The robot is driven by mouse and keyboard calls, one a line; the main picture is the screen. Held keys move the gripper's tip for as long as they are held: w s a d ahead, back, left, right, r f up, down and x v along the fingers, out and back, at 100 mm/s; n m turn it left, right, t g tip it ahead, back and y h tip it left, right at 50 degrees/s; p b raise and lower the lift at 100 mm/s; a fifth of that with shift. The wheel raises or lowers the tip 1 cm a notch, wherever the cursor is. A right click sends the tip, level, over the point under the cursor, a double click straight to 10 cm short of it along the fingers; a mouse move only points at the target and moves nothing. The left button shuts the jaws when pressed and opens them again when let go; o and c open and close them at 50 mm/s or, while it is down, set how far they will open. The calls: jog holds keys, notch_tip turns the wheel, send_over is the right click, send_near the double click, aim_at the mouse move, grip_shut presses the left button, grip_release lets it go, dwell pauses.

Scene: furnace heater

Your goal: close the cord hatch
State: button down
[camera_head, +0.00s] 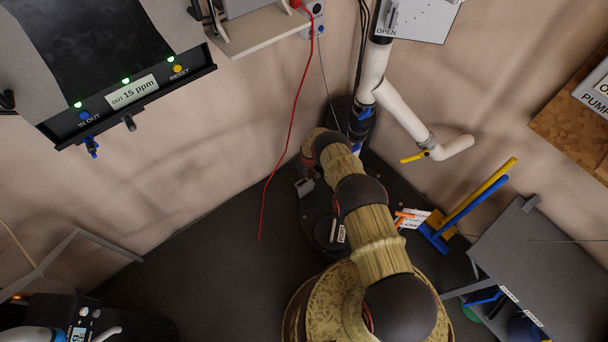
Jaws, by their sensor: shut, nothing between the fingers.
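A dark round lid (311,210) lies on the floor in the corner, partly covered by my arm. A smaller round panel with a white label (341,234) is set in its front part. A small grey piece (304,187) stands at the lid's left edge; I cannot tell whether it is the cord hatch flap. My arm reaches over the lid, and its end bends down at the lid's left side. My gripper (312,174) is small and dark there, shut and empty, close to the grey piece. I cannot tell whether they touch.
A red cord (283,143) hangs from the wall outlet (315,18) to the floor, left of the lid.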

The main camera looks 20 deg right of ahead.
aim_at(303, 186)
jog(key=f, duration=0.1)
jog(key=f+b, duration=0.1)
jog(key=f, duration=0.1)
jog(key=f+b, duration=0.1)
jog(key=f, duration=0.1)
jog(key=shift+w+a, duration=0.2)
jog(key=shift+w, duration=0.2)
jog(key=shift+s+d+r+p, duration=0.1)
jog(key=shift+s+r+p, duration=0.05)
jog(key=shift+p, duration=0.15)
